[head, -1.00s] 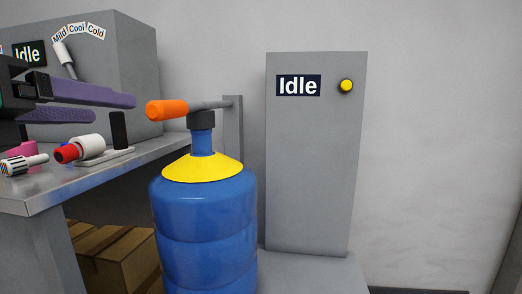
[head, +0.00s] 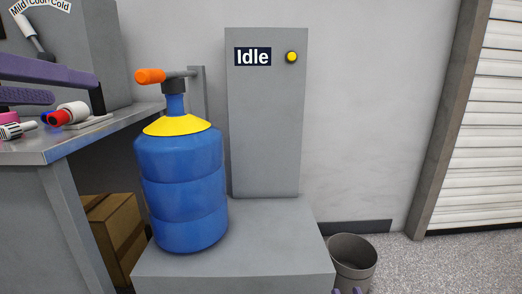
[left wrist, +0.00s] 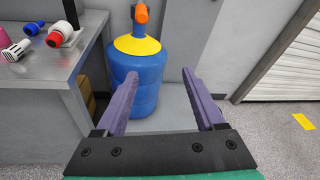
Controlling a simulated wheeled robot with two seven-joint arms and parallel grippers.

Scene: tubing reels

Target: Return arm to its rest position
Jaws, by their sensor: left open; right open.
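My left gripper (head: 68,87) reaches in from the left edge of the head view, over the workbench. Its two purple fingers are apart with nothing between them. The left wrist view shows the same open gripper (left wrist: 158,73), with a blue ribbed bottle (left wrist: 135,70) beyond its fingers. Only two small purple fingertips of my right gripper (head: 346,291) show at the bottom edge of the head view, apart from each other, in front of the bin. The rest of the right arm is out of view.
The blue bottle (head: 180,190) with yellow shoulder and orange-tipped handle (head: 150,76) stands on a grey base beside an "Idle" panel (head: 265,120). The workbench (head: 90,140) holds a red-and-white fitting (head: 70,112). A bin (head: 353,255) stands right.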

